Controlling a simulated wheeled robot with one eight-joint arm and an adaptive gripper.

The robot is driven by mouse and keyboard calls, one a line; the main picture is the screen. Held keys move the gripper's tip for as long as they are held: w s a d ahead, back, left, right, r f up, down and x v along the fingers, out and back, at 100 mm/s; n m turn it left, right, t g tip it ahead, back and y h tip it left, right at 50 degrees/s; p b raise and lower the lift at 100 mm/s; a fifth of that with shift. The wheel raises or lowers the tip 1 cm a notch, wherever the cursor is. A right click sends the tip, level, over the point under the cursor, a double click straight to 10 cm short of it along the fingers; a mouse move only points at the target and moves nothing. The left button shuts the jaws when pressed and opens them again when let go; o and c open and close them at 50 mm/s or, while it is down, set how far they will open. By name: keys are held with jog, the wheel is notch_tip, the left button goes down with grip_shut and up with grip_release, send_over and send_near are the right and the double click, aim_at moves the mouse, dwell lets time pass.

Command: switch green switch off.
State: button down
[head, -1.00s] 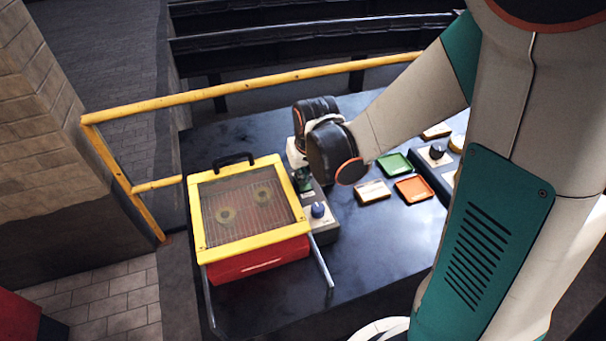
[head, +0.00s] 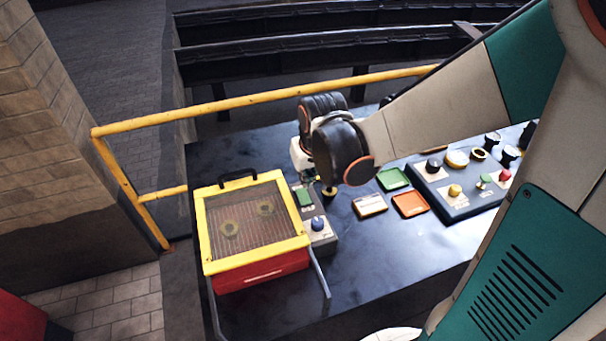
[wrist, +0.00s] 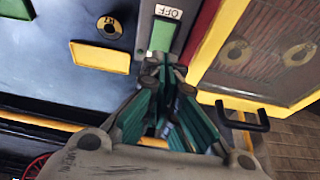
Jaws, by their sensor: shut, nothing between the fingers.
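The green switch (head: 304,196) sits on a grey control box (head: 322,236) beside the yellow-framed grill box. In the wrist view the green switch (wrist: 162,35) lies just beyond my fingertips, with a white OFF label (wrist: 168,12) at its far end. My gripper (wrist: 167,70) is shut and empty, its green fingers pointing at the switch's near end. I cannot tell whether they touch it. In the head view my wrist hangs above and right of the switch, and the fingertips are hard to make out. Which way the switch is tipped is unclear.
The grill box (head: 258,270) with its yellow-framed mesh lid and black handle (head: 238,174) stands left of the switch. A blue knob (head: 318,223) is in front of it. Small trays and a knob panel (head: 455,195) lie to the right. A yellow rail (head: 260,98) runs behind.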

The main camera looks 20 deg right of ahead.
jog(key=s+r+p, duration=0.1)
jog(key=s+r, duration=0.2)
jog(key=r, duration=0.2)
jog(key=shift+s+p, duration=0.25)
jog(key=shift+p, duration=0.05)
jog(key=s+r+t+b, duration=0.3)
jog(key=s+b, duration=0.3)
jog(key=s, duration=0.5)
jog(key=shift+s+d+r, duration=0.2)
jog(key=shift+s+r, duration=0.05)
